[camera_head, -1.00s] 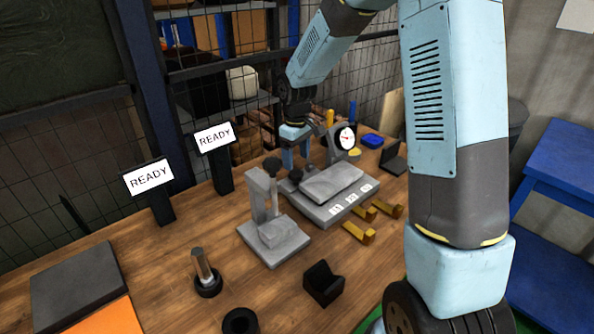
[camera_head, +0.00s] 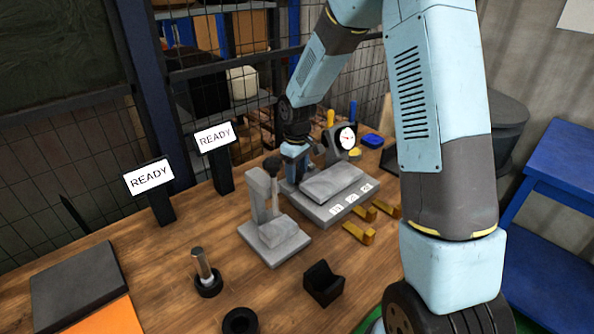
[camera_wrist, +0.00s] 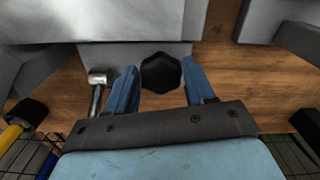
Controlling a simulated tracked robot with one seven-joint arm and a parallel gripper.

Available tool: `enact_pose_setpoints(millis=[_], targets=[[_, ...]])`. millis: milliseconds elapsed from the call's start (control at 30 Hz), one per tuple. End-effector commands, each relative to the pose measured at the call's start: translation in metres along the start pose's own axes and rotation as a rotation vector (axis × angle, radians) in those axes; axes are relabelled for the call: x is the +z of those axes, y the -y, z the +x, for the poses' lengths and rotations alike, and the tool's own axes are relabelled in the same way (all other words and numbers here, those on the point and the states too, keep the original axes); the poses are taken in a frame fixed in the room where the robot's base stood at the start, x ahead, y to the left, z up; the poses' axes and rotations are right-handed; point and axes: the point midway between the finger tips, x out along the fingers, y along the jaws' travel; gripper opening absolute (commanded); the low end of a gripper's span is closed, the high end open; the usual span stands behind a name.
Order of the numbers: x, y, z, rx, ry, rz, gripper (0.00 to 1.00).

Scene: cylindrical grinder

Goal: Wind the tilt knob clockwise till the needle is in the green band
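The black lobed tilt knob (camera_wrist: 160,72) shows in the wrist view, at the edge of the grey machine base (camera_wrist: 120,55). My gripper (camera_wrist: 161,78) is open, with one blue finger on each side of the knob. A gap shows on both sides, and I cannot tell whether the fingertips reach down around it. In the head view my gripper (camera_head: 293,172) is low at the back left corner of the grey grinder base (camera_head: 345,200) and hides the knob. The white round dial (camera_head: 347,138) stands behind the table block; its needle and green band are too small to read.
A grey stand (camera_head: 274,235) is left of the grinder. Several brass blocks (camera_head: 359,234) lie in front of it. Two READY signs (camera_head: 149,177) stand at the left. A silver lever (camera_wrist: 97,90) is close to my left finger in the wrist view.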

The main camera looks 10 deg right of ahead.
Motion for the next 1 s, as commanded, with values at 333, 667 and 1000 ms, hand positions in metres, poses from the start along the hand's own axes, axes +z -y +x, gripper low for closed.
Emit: enact_pose_setpoints(millis=[333,667,1000], targets=[[0.0003,-0.0006,-0.0002,0.000,0.000,0.001,0.20],[-0.0003,-0.0002,-0.0002,0.000,0.000,0.151,0.18],[-0.0004,0.0000,-0.0002,0.000,-0.001,0.406,0.18]])
